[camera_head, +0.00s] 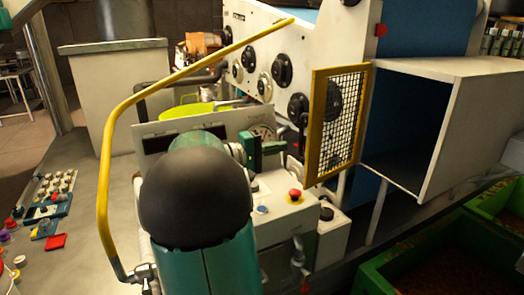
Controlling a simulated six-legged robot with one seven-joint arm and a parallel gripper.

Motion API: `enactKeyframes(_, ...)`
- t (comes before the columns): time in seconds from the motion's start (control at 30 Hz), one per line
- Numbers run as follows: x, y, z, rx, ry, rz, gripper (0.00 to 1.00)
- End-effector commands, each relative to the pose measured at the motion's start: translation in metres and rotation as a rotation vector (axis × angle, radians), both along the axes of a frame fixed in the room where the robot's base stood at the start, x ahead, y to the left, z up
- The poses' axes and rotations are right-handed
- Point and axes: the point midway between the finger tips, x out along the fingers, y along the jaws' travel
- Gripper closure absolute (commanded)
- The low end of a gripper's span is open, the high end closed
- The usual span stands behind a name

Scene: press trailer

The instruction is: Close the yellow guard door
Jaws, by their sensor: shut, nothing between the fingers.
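The yellow guard door (318,128) is a yellow frame filled with white wire mesh. It stands open, swung out to the left of the white box-shaped guard (437,130), whose front opening is uncovered and dark blue inside. The door's right edge is next to the left edge of that opening. My gripper (281,147) shows as a small dark green part beyond my arm, left of the door and apparently apart from it. It is shut and empty. My arm's black dome hides part of it and of the panel behind.
A bent yellow rail (104,190) arcs over the left. A white control box with a red button (295,194) stands below the door. Green crates (395,272) lie at the lower right. A white machine with black knobs (281,70) stands behind. Small coloured controls (50,205) are at far left.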

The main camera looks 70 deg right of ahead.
Motion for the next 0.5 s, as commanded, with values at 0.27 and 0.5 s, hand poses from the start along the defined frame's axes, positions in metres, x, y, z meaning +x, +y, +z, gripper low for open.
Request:
enactKeyframes(0.27, -0.038, -0.003, 0.001, 0.000, -0.003, -0.002, 1.00)
enactKeyframes(0.5, -0.047, 0.003, 0.000, 0.001, -0.001, 0.000, 1.00)
